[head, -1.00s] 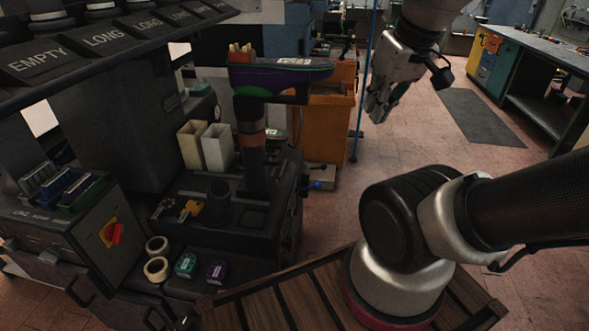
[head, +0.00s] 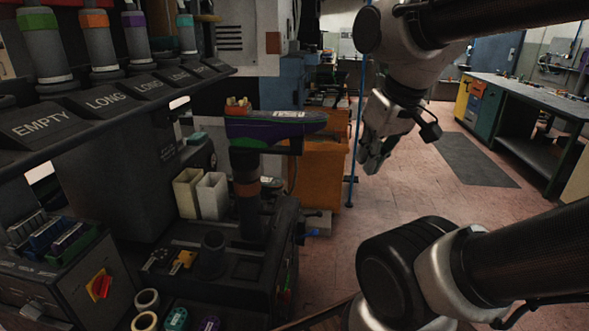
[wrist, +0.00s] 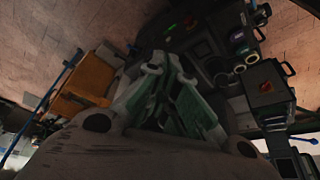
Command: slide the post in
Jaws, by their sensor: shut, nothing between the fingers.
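A dark upright post (head: 247,200) with a brown-orange band stands on the black press bench (head: 215,262). A purple and green shoe-shaped form (head: 275,127) sits on top of it. An empty round dark socket (head: 211,255) is left of the post.
Sloped labels (head: 105,101) reading EMPTY and LONG line the rack's front. A control box with a red knob (head: 100,287) is at lower left. An orange cabinet (head: 318,165) stands behind. Floor at right is open.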

